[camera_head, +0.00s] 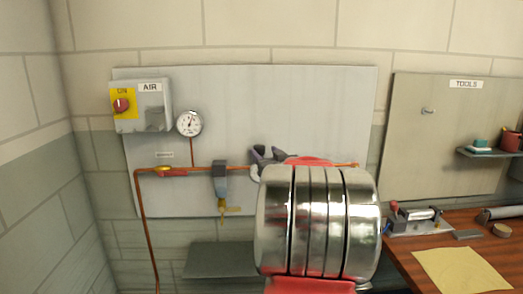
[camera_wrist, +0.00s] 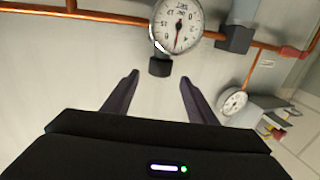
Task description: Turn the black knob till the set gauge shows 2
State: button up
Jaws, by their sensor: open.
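The black knob (camera_wrist: 160,66) shows in the wrist view, just below a large round gauge (camera_wrist: 178,20) with a white face and a red needle. This looks like the set gauge. Its face appears upside down, the needle points down in the picture, and I cannot read its value. My gripper (camera_wrist: 159,77) is open, with the knob in line with the gap between its fingertips. I cannot tell if they touch it. In the head view my gripper (camera_head: 269,154) is in front of the panel; my arm hides the knob and most of that gauge.
A second gauge (camera_head: 189,123) stands above the copper pipe (camera_head: 146,172), left of a blue-grey filter (camera_head: 221,183). A red valve handle (camera_head: 173,173) and an AIR switch box (camera_head: 141,106) are further left. A wooden bench (camera_head: 415,262) with tools is at right.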

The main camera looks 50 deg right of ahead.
aim_at(261, 149)
jog(key=shift+x, duration=2.3)
jog(key=c, duration=1.1)
